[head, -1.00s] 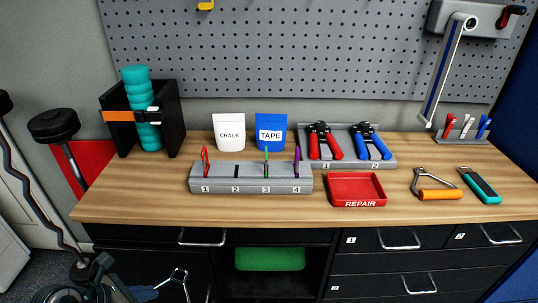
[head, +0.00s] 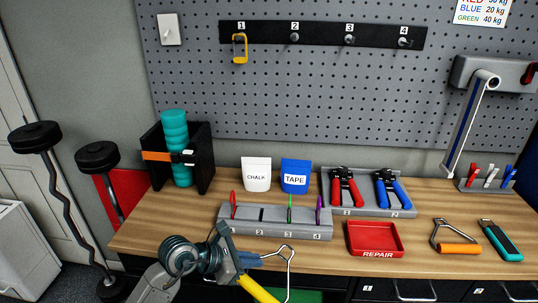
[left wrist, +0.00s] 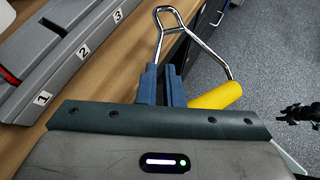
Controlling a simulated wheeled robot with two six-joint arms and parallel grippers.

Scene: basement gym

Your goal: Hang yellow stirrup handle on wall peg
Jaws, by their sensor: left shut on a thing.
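My left gripper (head: 250,262) is shut on the yellow stirrup handle, low in front of the bench. Its yellow grip (head: 258,290) and bent metal frame (head: 289,262) show at the bottom of the head view. In the left wrist view, the gripper's blue-grey fingers (left wrist: 162,86) close on the metal frame (left wrist: 186,27), and the yellow grip (left wrist: 215,96) sticks out to the right. Above, a black rail (head: 322,36) on the pegboard carries pegs numbered 1 to 4. A yellow carabiner-like loop (head: 240,48) hangs at peg 1. Pegs 2 (head: 294,37), 3 (head: 349,40) and 4 (head: 403,43) are bare.
The bench bears a numbered grey rack (head: 275,222), red repair tray (head: 374,239), plier stand (head: 368,206), chalk (head: 257,173) and tape (head: 295,176) pouches, and an orange-gripped stirrup handle (head: 458,247). A white-blue arm (head: 468,120) juts from the wall at right.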

